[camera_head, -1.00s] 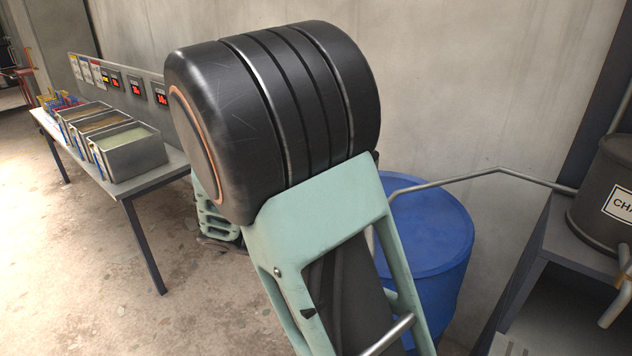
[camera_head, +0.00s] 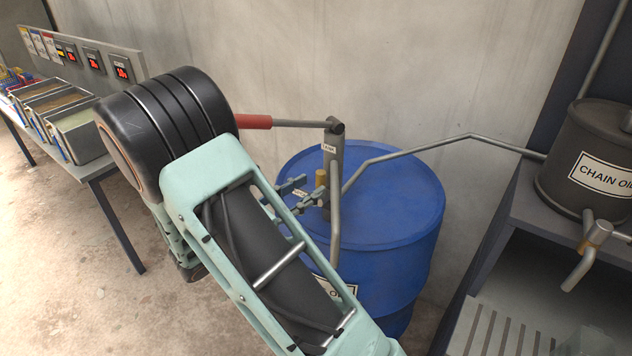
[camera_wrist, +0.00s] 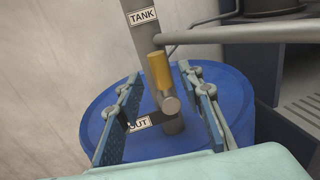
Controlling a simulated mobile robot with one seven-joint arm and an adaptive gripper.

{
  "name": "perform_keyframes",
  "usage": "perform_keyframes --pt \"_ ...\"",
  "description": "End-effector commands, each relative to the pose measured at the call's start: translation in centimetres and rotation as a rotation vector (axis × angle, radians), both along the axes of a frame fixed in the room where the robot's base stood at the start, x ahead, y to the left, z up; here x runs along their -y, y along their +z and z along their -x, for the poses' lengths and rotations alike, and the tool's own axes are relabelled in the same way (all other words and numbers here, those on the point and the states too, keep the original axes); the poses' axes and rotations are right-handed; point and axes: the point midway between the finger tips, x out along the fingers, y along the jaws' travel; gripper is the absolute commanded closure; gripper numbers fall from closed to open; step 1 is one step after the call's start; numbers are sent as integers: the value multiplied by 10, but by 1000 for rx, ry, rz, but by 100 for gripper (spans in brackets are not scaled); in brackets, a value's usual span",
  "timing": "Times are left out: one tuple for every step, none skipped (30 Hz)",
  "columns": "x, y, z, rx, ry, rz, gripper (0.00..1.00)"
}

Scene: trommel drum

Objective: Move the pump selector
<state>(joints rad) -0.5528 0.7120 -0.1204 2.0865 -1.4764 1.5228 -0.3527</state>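The pump selector (camera_wrist: 160,72), a brass-yellow piece with a round grey end, stands by the pump post in the wrist view. In the head view the selector (camera_head: 320,180) shows just beyond my fingers. My gripper (camera_wrist: 161,80) is open, with one blue finger on each side of the selector. I see a gap on both sides in the wrist view; I cannot tell how deep the selector sits between the fingers.
The pump stands on a blue drum (camera_head: 400,205), with a red-handled lever (camera_head: 254,121) at the upper left and a thin pipe (camera_head: 430,145) running right. A CHAIN OIL tank (camera_head: 590,150) stands on a grey bench at right. A table with trays (camera_head: 85,135) is at left.

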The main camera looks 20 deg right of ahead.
Motion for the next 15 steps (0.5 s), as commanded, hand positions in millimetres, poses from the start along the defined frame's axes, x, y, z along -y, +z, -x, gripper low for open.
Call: perform_keyframes --pt "9 1 -2 -1 -3 0 66" --pt "13 0 -4 -1 -3 0 66" --pt "17 0 -6 0 -2 -1 66" --pt "20 0 -8 0 -2 -1 66" --pt "23 0 -9 0 -2 0 66" --pt "26 0 -10 1 -2 0 66" --pt "28 0 -11 1 -1 0 66" --pt "29 0 -11 1 -1 0 66" --pt "30 0 -12 1 -1 0 66" --pt "31 0 -12 1 0 -1 66" --pt "31 0 -13 1 0 -1 66" --pt "31 0 -13 1 0 -1 66" --pt "32 0 -13 1 0 -1 66" --pt "31 0 -13 1 0 -1 66" --pt "31 0 -13 1 0 -1 66"
